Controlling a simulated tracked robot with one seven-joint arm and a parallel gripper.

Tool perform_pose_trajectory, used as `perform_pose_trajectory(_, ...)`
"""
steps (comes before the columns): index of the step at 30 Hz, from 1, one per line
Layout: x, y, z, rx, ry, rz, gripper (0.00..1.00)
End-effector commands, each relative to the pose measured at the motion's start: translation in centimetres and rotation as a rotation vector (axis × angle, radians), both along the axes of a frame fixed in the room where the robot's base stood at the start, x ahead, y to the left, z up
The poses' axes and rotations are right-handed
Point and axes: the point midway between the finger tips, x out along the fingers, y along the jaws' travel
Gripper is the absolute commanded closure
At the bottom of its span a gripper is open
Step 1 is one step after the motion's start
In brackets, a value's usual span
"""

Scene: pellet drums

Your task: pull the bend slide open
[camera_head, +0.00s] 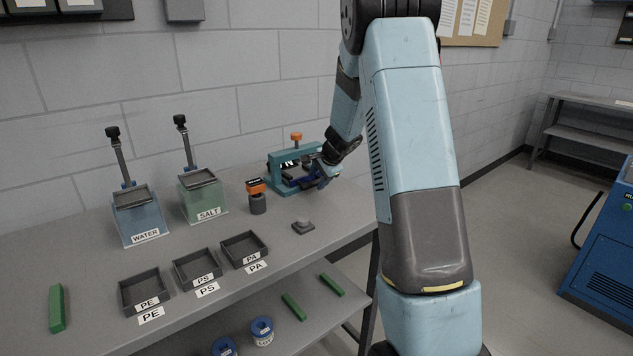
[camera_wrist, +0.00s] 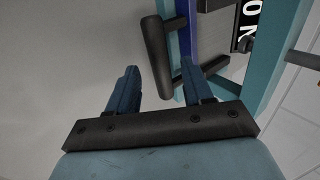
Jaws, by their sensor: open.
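The teal bend fixture (camera_head: 276,180) stands on the bench near its back edge, with an orange knob on top. Its blue slide (camera_head: 297,182) shows low in the frame, partly hidden by my gripper (camera_head: 326,172). In the wrist view, a dark bar handle (camera_wrist: 154,50) stands off the blue slide (camera_wrist: 184,42) on two short posts. My gripper (camera_wrist: 159,72) is open, with one finger on each side of the handle's near end. I see no contact with the handle, and I cannot tell how deep it lies between the fingers.
The WATER tank (camera_head: 141,218) and SALT tank (camera_head: 203,197) are to the left. PE, PS and PA trays (camera_head: 243,247) sit in front. The bench's right end is close.

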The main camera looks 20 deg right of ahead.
Motion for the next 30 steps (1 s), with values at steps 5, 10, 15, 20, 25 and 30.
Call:
perform_pose_trajectory(5, 0.8, 0.2, -1.2, 0.001, 0.0, -0.001, 0.49)
perform_pose_trajectory(10, 1.0, 0.3, -1.6, -0.001, 0.0, 0.001, 0.49)
perform_pose_trajectory(15, 1.0, 0.3, -1.6, -0.001, 0.0, 0.001, 0.49)
perform_pose_trajectory(20, 1.0, 0.3, -1.5, -0.001, 0.0, 0.001, 0.61)
perform_pose_trajectory(25, 1.0, 0.3, -1.5, -0.001, 0.0, 0.001, 0.77)
perform_pose_trajectory(30, 1.0, 0.3, -1.5, 0.0, 0.0, 0.0, 0.94)
